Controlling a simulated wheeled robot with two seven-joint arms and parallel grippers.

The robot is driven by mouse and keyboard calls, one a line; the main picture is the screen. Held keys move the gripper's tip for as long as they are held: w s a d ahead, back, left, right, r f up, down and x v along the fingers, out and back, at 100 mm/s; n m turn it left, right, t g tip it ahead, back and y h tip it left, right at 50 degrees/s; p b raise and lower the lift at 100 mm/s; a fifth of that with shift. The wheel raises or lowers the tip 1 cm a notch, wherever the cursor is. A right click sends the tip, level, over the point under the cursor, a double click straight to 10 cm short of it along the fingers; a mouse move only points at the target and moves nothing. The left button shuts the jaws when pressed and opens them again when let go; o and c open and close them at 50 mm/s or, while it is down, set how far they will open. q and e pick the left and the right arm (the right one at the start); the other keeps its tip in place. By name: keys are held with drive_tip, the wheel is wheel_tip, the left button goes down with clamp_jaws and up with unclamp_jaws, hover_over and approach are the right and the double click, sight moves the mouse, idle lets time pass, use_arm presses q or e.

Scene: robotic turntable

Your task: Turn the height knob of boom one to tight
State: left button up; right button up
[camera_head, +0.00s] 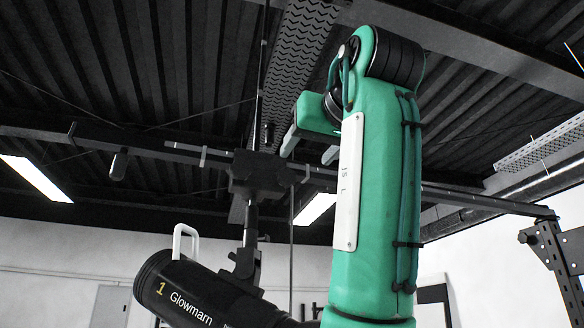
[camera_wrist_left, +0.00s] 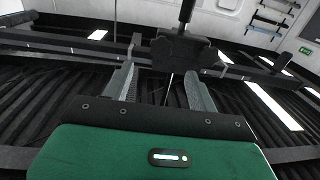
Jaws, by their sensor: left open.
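Boom one is a dark horizontal bar (camera_head: 100,139) under the ceiling, with a black clamp block (camera_head: 258,178) on it. A black lamp marked "1 Glowmarn" (camera_head: 185,292) hangs below the block on a short post. The clamp block also shows in the left wrist view (camera_wrist_left: 182,50), beyond the fingers. I cannot make out clearly which part is the height knob. My left gripper (camera_head: 306,158) is open and empty, above and right of the block, apart from it in the head view. Its two grey fingers (camera_wrist_left: 160,70) stand apart in the left wrist view. My right gripper is out of view.
A white handle (camera_head: 185,240) stands on the lamp's back. A thin pole (camera_head: 263,70) runs up from the block to the ceiling. A perforated beam (camera_head: 295,55) hangs behind my gripper. A dark frame post (camera_head: 560,260) stands at the right.

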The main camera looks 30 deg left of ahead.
sight(288, 176)
use_arm(q)
drive_tip(key=p+x, duration=0.3)
drive_tip(key=x, duration=0.5)
drive_tip(key=shift+w+a, duration=0.1)
drive_tip(key=shift+a, duration=0.15)
drive_tip(key=shift+w+a+p, duration=0.35)
drive_tip(key=shift+a+p, duration=0.05)
drive_tip(key=shift+a, duration=0.05)
drive_tip(key=c, duration=1)
